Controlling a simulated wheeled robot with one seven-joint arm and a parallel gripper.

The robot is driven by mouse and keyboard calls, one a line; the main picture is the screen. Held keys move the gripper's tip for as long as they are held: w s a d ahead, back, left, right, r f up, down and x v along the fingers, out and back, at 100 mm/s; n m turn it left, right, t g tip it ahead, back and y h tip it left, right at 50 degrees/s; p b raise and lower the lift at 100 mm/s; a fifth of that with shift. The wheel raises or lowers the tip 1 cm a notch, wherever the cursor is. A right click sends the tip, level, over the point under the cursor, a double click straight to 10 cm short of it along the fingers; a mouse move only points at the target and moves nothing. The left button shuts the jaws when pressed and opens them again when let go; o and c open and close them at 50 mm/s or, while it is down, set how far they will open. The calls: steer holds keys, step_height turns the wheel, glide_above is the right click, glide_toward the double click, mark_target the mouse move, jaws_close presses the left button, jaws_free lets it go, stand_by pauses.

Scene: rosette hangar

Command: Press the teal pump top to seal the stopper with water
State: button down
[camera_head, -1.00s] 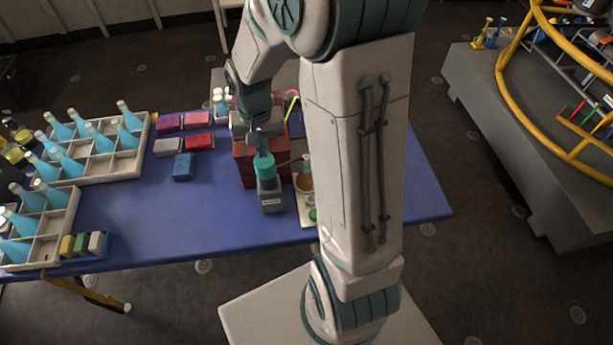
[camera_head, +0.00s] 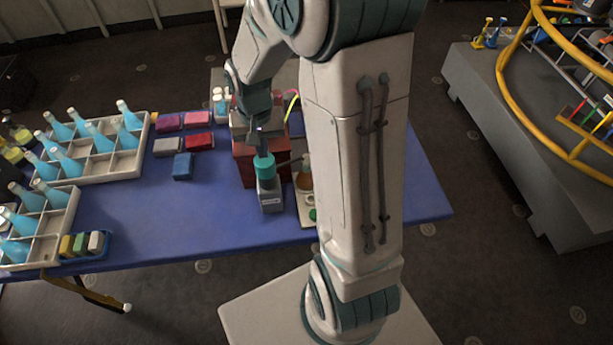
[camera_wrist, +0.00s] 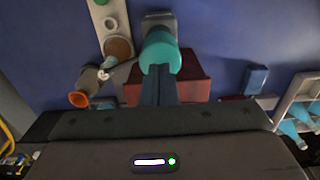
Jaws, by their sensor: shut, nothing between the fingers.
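The teal pump top (camera_head: 264,165) sits on a grey pump body (camera_head: 270,195) with a small label, on the blue table. My gripper (camera_head: 258,150) is shut and empty, pointing down with its fingertips at the pump top. In the wrist view the shut fingers (camera_wrist: 158,92) reach to the teal pump top (camera_wrist: 160,55), and they seem to touch it or be very close.
A dark red box (camera_head: 243,165) stands right behind the pump. White crates (camera_head: 140,160) with blue bottles fill the table's left side. Several coloured blocks (camera_head: 198,141) lie between. The front middle of the blue table (camera_head: 190,225) is clear.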

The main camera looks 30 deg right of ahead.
steer(key=shift+f+b, duration=1.4)
steer(key=shift+f, duration=0.35)
steer(key=shift+r, duration=0.1)
step_height(320, 180, up, 10)
steer(key=p, duration=0.8)
steer(key=shift+r, duration=0.25)
stand_by(1.7)
